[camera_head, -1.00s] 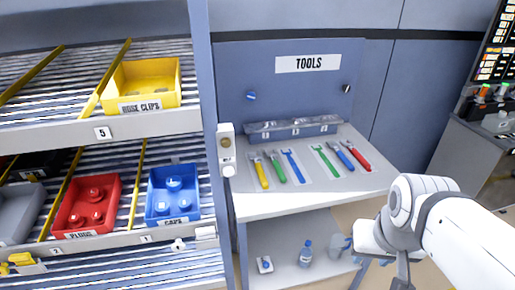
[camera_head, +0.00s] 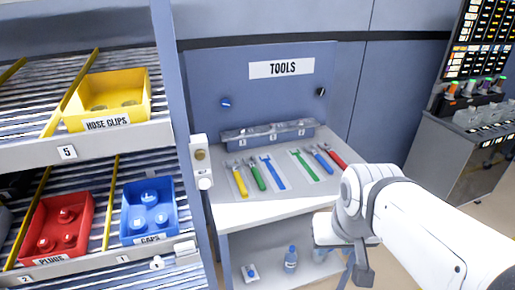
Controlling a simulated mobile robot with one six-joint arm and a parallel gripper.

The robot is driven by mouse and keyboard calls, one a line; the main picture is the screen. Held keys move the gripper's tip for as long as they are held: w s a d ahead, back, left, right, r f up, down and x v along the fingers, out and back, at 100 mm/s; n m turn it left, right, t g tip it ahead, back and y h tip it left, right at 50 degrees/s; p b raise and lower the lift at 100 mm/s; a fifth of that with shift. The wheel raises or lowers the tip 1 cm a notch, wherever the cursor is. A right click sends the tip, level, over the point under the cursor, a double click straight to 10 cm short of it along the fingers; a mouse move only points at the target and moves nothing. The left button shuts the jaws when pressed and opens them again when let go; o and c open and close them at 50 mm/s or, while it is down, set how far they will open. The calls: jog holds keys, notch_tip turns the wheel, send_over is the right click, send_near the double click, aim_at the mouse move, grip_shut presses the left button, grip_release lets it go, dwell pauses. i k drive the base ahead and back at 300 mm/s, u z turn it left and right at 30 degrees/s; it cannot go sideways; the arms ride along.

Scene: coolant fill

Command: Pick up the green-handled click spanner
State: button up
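Two green-handled tools lie on the grey tool bench. One green tool (camera_head: 257,177) lies in the left group, between a yellow and a blue one. The other green tool (camera_head: 306,165) lies at the left of the right group, beside a blue and a red one. They are too small to tell which is the click spanner. My white arm reaches in from the right, in front of the bench. My gripper (camera_head: 358,268) hangs low at the bottom, away from the tools; its fingers are not clear.
A TOOLS panel (camera_head: 255,92) and a clear holder (camera_head: 268,134) stand behind the tools. A shelf post (camera_head: 180,130) and racks with yellow, red and blue bins are at the left. A bottle (camera_head: 290,259) stands on the lower shelf. A grey cabinet (camera_head: 455,160) is at the right.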

aim_at(256, 176)
jog(key=i, duration=0.85)
jog(key=u, duration=0.05)
